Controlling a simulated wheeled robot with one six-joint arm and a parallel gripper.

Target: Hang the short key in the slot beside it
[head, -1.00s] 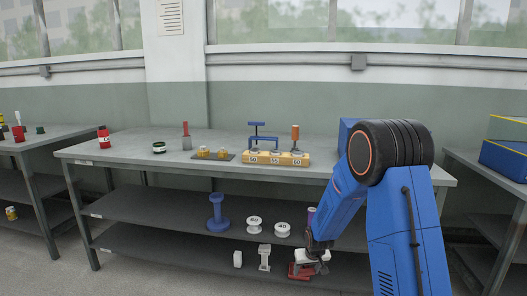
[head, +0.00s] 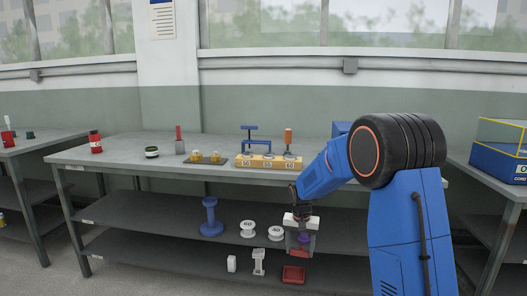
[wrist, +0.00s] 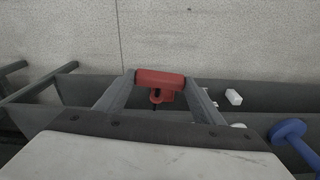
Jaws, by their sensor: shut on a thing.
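My gripper (head: 300,251) hangs low in front of the bench's shelves in the head view, its white body above grey fingers. It is shut on a red piece (wrist: 160,78), a bar across the fingertips with a smaller red part and a dark stem below it in the wrist view. On the benchtop, a yellow block (head: 268,161) marked 50, 55 and 60 carries blue pieces with crossbars (head: 250,128) and an orange-handled piece (head: 288,136). I cannot tell which piece is the short key. The slots are too small to make out.
A red tray (head: 293,274) lies on the lower shelf below my gripper. A blue spool (head: 210,217), white reels (head: 248,228) and a white stand (head: 258,261) are to the left. The bench edge (head: 200,168) overhangs the shelves. A purple thing is partly hidden by my gripper.

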